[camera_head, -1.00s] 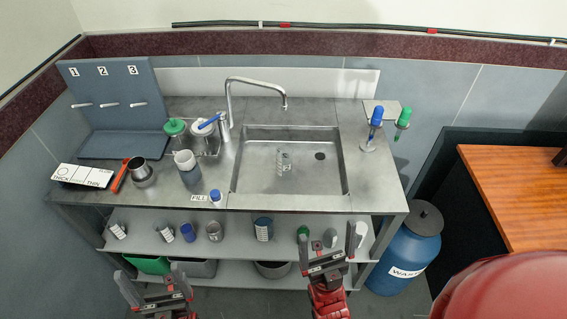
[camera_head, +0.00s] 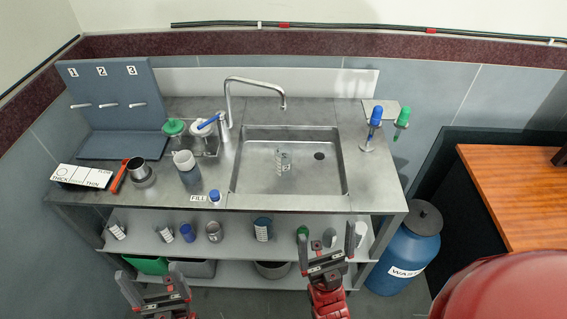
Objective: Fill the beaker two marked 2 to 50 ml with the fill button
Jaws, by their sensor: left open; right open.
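A clear beaker (camera_head: 282,161) with a pale label stands in the steel sink (camera_head: 250,176); the number on it is too small to read. The tap (camera_head: 228,106) reaches over the sink, its spout ending above and behind the beaker. My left gripper (camera_head: 153,283) is open and empty, low in front of the bench at left. My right gripper (camera_head: 327,243) is open and empty in front of the shelf, right of the button and below the sink.
The shelf (camera_head: 285,232) holds several small containers. Bottles and a metal cup (camera_head: 140,171) stand on the counter left of the sink. Blue- and green-topped items (camera_head: 376,116) stand at right. A blue waste drum (camera_head: 407,245) stands right of the bench.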

